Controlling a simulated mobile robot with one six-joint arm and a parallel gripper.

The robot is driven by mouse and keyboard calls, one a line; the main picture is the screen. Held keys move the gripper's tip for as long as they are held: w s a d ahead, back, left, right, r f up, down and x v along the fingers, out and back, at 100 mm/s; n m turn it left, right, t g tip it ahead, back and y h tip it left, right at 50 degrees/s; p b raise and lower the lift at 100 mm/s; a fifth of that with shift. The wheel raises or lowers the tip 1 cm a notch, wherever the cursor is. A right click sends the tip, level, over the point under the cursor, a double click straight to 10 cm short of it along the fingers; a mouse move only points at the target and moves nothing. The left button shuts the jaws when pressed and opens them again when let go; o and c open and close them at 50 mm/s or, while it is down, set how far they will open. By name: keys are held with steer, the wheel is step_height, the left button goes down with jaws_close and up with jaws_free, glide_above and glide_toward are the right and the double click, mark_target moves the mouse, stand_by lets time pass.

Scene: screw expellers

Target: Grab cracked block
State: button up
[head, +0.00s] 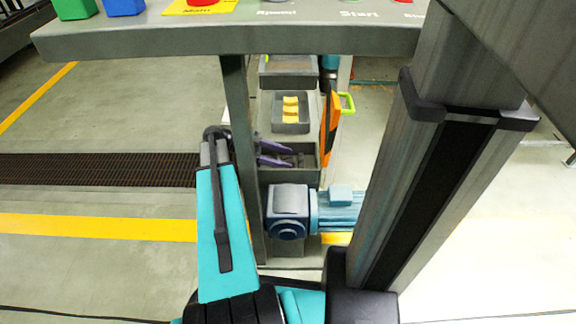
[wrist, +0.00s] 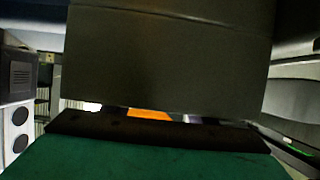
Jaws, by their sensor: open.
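Yellow blocks (head: 291,109) lie in a small grey tray (head: 277,127) on the rack under the desk in the head view. They are too small to tell whether one is cracked. My gripper (head: 276,154) shows as two purple fingers, spread apart, behind the desk's leg and in front of a dark bin (head: 305,172) below the tray. Nothing shows between the fingers. The wrist view shows no block that I can make out.
The grey desk (head: 300,40) overhangs the rack, and its leg (head: 241,140) stands beside my arm. A blue motor (head: 288,210) sits below the bin. An orange panel (head: 330,130) stands right of the tray. A dark slab (wrist: 165,60) fills most of the wrist view.

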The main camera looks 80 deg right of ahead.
mark_target(283, 158)
steer(key=shift+c, duration=0.6)
steer(key=c, duration=1.1)
steer(key=shift+o, duration=0.2)
step_height(283, 158, up, 10)
steer(key=p, duration=0.4)
